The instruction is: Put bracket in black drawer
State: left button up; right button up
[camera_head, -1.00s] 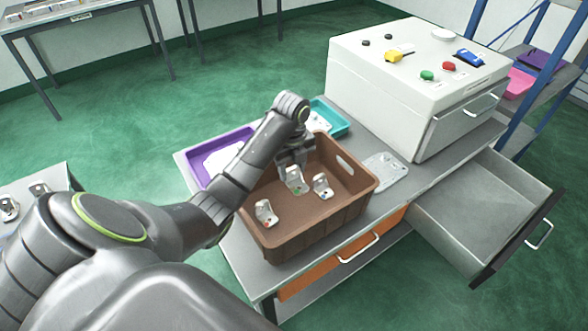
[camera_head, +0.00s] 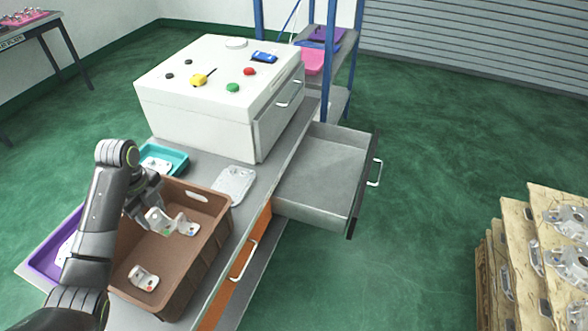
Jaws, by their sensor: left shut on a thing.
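My left gripper (camera_head: 148,204) is over the brown crate (camera_head: 191,262) and shut on a silver bracket (camera_head: 159,221). A small green mark shows on this bracket. Two more brackets lie in the crate: one (camera_head: 188,228) just right of the held one and one with a red mark (camera_head: 143,279) near the front. The black-fronted drawer (camera_head: 318,183) is pulled open under the bench top, to the right of the crate. Its grey inside looks empty. My right gripper is out of view.
The white machine (camera_head: 215,95) with coloured buttons stands behind the crate. A flat metal plate (camera_head: 233,184) lies between the crate and the drawer. An orange drawer (camera_head: 236,270) is below the bench top. A teal tray (camera_head: 177,158) and a purple tray (camera_head: 37,282) flank the crate. Castings on wooden pallets (camera_head: 515,262) stand at right.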

aim_at(318, 193)
jog(key=i+l, duration=0.2)
jog(key=l, duration=0.15)
jog(key=i+l, duration=0.2)
jog(key=l, duration=0.2)
jog(key=i+l, duration=0.2)
jog(key=l, duration=0.15)
jog(key=l+z, duration=0.05)
